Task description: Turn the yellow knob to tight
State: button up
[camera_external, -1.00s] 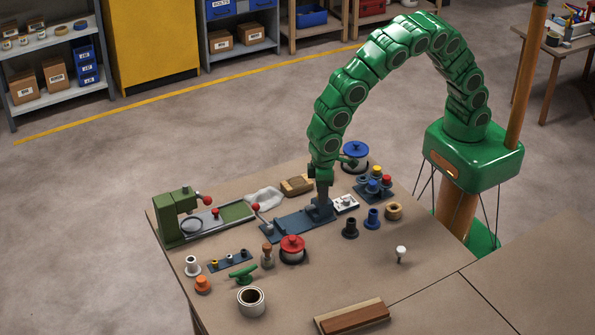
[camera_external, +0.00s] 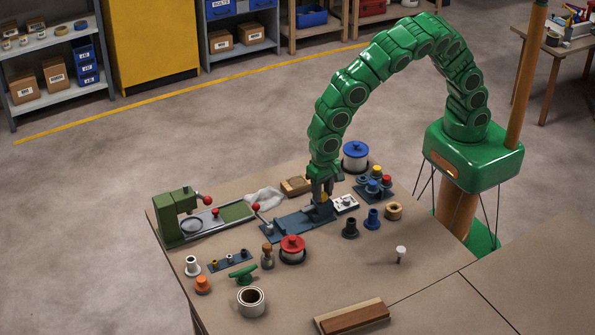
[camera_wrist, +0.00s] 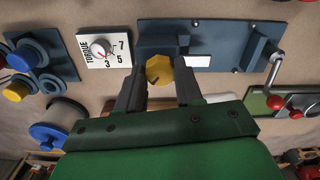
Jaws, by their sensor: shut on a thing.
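The yellow knob (camera_wrist: 159,70) is faceted, with a dark mark on its top. It sits at the end of a blue-grey fixture (camera_wrist: 215,44). In the wrist view it is between the two dark fingers of my gripper (camera_wrist: 159,76), which is shut on it. In the external view my gripper (camera_external: 322,190) points down at the right end of the fixture (camera_external: 288,226), and a small part of the knob (camera_external: 325,197) shows between the fingers. A white torque dial (camera_wrist: 106,48) with a red needle and numbers is beside it. No "tight" marking is readable.
A red-ended lever (camera_external: 256,208) stands at the fixture's left end. A blue-lidded pot (camera_external: 355,156) and a block of coloured knobs (camera_external: 374,184) stand close on the right. A red-lidded pot (camera_external: 292,249) is in front.

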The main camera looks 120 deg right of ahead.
jog(key=m, duration=0.4)
jog(key=shift+m, duration=0.4)
dwell(0.4)
jog(key=o, duration=1)
jog(key=shift+o, duration=0.2)
notch_tip(320, 180, up, 8)
jog(key=shift+f, duration=0.1)
